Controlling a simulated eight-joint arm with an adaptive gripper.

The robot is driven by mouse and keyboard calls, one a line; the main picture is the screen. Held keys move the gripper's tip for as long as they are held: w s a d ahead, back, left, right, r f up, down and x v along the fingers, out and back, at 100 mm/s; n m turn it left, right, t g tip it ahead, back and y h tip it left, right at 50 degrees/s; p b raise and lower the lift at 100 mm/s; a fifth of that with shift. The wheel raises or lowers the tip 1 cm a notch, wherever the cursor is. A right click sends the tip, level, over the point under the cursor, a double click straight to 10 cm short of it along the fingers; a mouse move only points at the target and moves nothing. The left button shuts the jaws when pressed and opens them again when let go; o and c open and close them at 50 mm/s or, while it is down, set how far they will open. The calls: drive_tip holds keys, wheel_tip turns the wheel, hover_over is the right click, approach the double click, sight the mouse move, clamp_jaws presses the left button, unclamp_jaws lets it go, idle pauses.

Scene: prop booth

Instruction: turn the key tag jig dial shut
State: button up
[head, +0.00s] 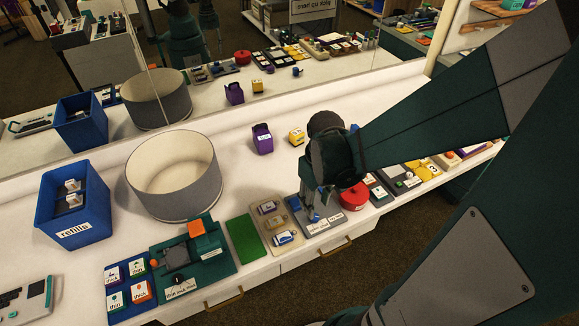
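My gripper (318,200) points down over a grey board (337,217) near the counter's front edge, right of centre in the head view. A small blue part (314,215) shows on the board just below the fingers, beside a white label too small to read. This looks like the jig with its dial, but the gripper covers much of it. I cannot tell whether the fingers touch the blue part or how far they are apart. A beige tray (266,222) with several tags (285,238) lies directly left of the board.
A red lidded pot (354,196) stands close right of my gripper. A green mat (243,239), a dark green device (205,262), a blue refills bin (60,225) and a large round drum (175,180) stand left. A purple box (262,139) and yellow block (296,136) sit behind, before a mirror.

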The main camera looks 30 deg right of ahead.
drive_tip(key=shift+f+b, duration=1)
drive_tip(key=shift+f, duration=2.4)
drive_tip(key=c, duration=0.9)
